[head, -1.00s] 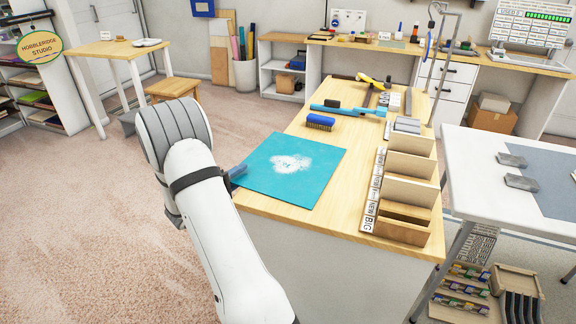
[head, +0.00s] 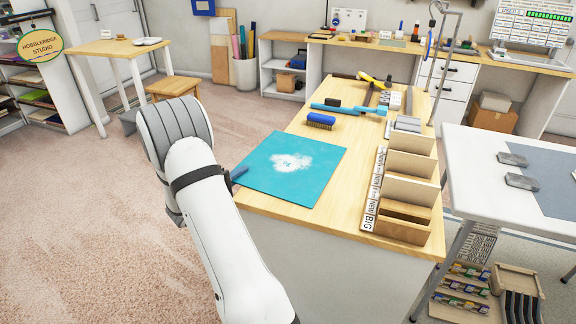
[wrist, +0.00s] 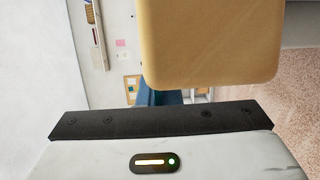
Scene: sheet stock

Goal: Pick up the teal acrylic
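The teal acrylic (head: 300,185) is a flat sheet with a white powdery patch in its middle. It lies on the near left part of the wooden workbench (head: 345,205), along the bench's left edge. My gripper (head: 239,174) is at the sheet's left edge in the head view, mostly hidden behind my white arm; only a narrow dark blue tip shows. Whether it touches the sheet is not clear. In the wrist view a blue part (wrist: 160,97) shows beyond the black bar, under a large tan wooden shape. The gap between the fingers cannot be made out.
A blue brush (head: 320,121) and a blue-handled tool (head: 345,108) lie behind the sheet. A labelled wooden rack (head: 405,215) stands along the bench's right side. A white table (head: 510,205) is further right. Carpet left of the bench is clear.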

